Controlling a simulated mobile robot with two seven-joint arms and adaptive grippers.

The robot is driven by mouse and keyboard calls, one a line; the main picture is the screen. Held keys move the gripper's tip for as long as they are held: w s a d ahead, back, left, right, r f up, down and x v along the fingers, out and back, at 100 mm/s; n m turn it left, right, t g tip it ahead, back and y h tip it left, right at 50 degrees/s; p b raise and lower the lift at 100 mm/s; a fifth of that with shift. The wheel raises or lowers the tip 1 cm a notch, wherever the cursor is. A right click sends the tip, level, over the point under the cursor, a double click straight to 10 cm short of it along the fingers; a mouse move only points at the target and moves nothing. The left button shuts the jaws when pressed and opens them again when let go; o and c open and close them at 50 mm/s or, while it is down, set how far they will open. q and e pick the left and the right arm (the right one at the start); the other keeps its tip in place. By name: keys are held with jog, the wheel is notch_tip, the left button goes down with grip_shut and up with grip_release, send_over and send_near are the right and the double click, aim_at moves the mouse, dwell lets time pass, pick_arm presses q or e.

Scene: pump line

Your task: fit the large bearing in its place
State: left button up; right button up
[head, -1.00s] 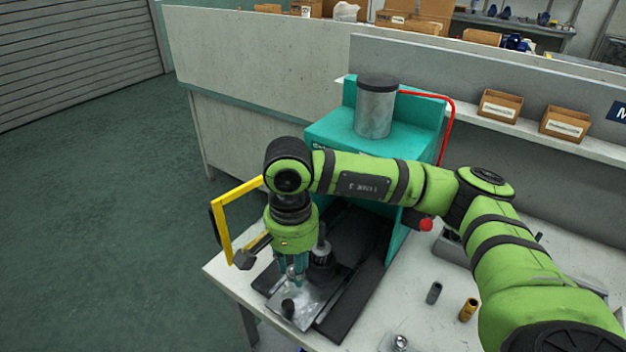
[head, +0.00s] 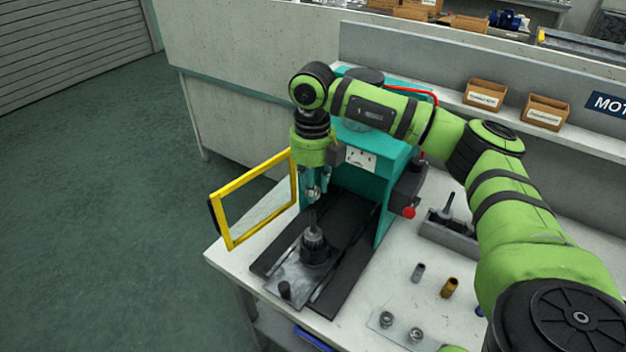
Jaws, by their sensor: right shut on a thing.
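My left gripper is not in view.
The teal press (head: 386,160) stands behind, with a yellow frame guard (head: 232,240) at left and a red knob (head: 409,213). A short black post (head: 284,290) stands on the plate. Two ring-shaped parts (head: 387,318), a grey sleeve (head: 418,272) and a brass sleeve (head: 449,288) stand at right.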

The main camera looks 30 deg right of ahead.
aim_at(313, 212)
jog(key=shift+f+b, duration=0.85)
jog(key=shift+f, duration=0.4)
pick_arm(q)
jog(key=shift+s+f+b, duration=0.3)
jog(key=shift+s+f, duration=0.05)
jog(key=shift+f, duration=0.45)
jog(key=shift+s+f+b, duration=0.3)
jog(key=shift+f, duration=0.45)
pick_arm(e)
jog(key=shift+f, duration=0.95)
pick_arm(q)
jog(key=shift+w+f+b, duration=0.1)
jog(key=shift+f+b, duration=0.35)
pick_arm(e)
jog(key=shift+f, duration=0.6)
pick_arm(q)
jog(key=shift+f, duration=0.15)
pick_arm(e)
jog(key=shift+f, duration=0.15)
jog(key=shift+f+b, duration=1.6)
jog(key=shift+f, duration=0.4)
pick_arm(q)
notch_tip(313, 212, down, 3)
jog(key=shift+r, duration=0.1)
pick_arm(e)
jog(key=o, duration=1.2)
jog(key=shift+r, duration=0.15)
